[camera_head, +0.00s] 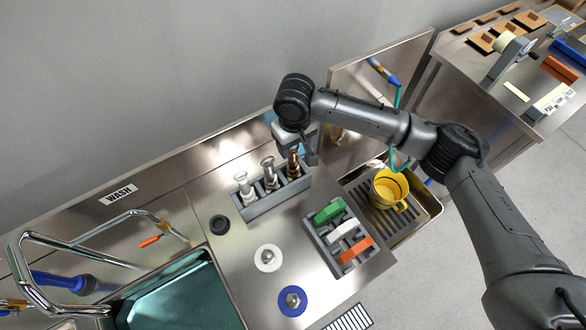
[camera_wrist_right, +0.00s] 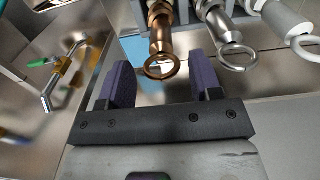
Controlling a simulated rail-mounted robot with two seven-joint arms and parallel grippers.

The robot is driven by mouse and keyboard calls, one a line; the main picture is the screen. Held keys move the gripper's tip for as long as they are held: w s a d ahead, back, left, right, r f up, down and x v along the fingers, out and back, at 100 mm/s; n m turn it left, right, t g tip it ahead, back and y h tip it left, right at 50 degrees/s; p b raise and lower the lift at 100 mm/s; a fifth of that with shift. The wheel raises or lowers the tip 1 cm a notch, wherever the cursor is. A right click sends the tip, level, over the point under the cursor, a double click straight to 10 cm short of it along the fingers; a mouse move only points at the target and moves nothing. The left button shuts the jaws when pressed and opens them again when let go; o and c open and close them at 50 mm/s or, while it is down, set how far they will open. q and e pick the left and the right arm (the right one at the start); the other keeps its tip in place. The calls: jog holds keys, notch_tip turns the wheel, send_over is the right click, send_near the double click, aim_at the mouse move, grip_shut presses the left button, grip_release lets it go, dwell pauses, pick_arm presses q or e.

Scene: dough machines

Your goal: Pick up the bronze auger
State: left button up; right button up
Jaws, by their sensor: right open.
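The bronze auger (camera_head: 293,164) stands upright at the right end of a grey rack (camera_head: 262,208), beside a silver auger and a white one. In the right wrist view its shaft and ring end (camera_wrist_right: 161,66) show between the two purple fingers of my right gripper (camera_wrist_right: 160,75). The gripper is open, and I see no clear contact with the auger. In the head view my right gripper (camera_head: 306,149) is at the rack's right end, close to the bronze auger and partly hidden by my arm. My left gripper is not in view.
The silver auger (camera_head: 270,174) is close beside the bronze one, with the white auger (camera_head: 244,187) further left. A holder with green, white and orange blocks (camera_head: 343,234) stands in front right. A yellow pitcher (camera_head: 388,186) sits on a drain tray. A sink (camera_head: 185,298) is at lower left.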

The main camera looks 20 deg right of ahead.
aim_at(294, 153)
jog(key=shift+f, duration=1.95)
jog(key=shift+c, duration=0.4)
grip_shut()
